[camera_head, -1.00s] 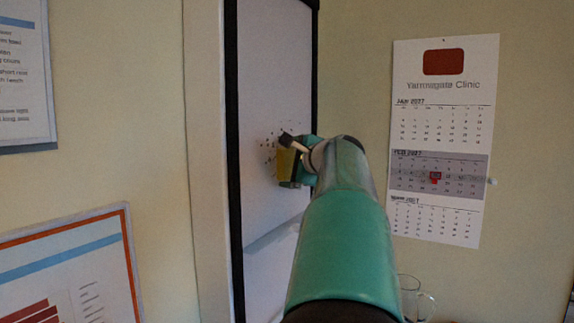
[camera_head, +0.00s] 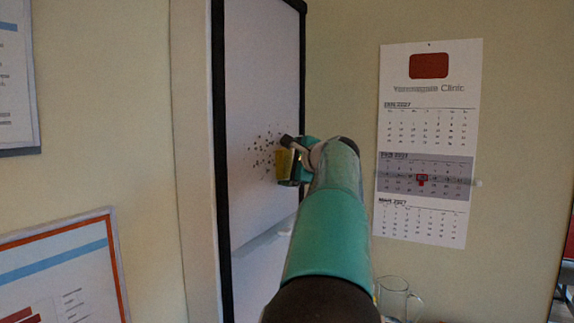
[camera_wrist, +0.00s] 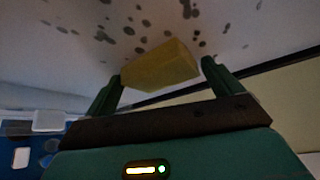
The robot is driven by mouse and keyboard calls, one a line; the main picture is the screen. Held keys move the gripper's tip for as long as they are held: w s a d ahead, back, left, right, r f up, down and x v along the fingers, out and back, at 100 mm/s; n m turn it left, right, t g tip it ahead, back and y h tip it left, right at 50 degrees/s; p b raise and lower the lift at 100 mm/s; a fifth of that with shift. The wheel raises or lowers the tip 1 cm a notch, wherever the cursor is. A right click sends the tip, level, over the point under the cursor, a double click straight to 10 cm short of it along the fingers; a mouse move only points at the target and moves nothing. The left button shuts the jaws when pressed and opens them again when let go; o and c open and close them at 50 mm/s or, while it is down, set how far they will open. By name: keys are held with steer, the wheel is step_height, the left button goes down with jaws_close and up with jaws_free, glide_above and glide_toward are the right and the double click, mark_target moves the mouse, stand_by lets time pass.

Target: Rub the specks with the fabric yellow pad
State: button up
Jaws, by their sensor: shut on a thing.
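The yellow pad (camera_wrist: 160,67) is a block held between the two green fingers of my gripper (camera_wrist: 160,85) in the wrist view. In the head view the pad (camera_head: 285,166) is at the end of my gripper (camera_head: 293,168), in front of the white board (camera_head: 262,75) with a black frame. Dark specks (camera_head: 262,150) are scattered on the board left of the pad. In the wrist view the specks (camera_wrist: 105,35) lie beyond and around the pad. I cannot tell whether the pad touches the board. My gripper and arm hide part of the board.
A wall calendar (camera_head: 428,140) hangs to the right. A glass jug (camera_head: 396,298) stands low behind my arm. Framed posters (camera_head: 60,270) hang on the left wall. The board's black edge (camera_head: 220,200) is on its near side.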

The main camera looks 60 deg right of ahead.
steer(key=shift+a+r, duration=0.1)
steer(key=shift+r, duration=1.3)
steer(key=shift+s+a, duration=0.15)
steer(key=shift+a, duration=4.35)
steer(key=shift+s+a, duration=0.15)
steer(key=shift+a, duration=0.85)
steer(key=shift+s+a, duration=0.2)
steer(key=shift+a, duration=0.85)
steer(key=shift+s+a, duration=0.15)
steer(key=shift+a, duration=0.85)
steer(key=shift+w+r, duration=0.1)
steer(key=shift+r, duration=1.35)
steer(key=shift+c, duration=0.2)
glide_toward(278, 144)
steer(key=shift+w+a+f, duration=0.2)
steer(key=shift+w+a, duration=0.2)
steer(key=shift+w, duration=0.4)
steer(key=shift+w+a+f, duration=0.2)
steer(key=shift+w+a, duration=0.15)
steer(key=shift+w, duration=0.5)
steer(key=shift+w+a+f, duration=0.2)
steer(key=shift+w+a, duration=0.2)
steer(key=shift+w, duration=0.4)
steer(key=shift+w+d, duration=0.15)
steer(key=shift+d, duration=1.05)
steer(key=shift+w+d, duration=0.2)
steer(key=shift+d, duration=1)
steer(key=shift+w+d, duration=0.1)
steer(key=shift+d, duration=2.65)
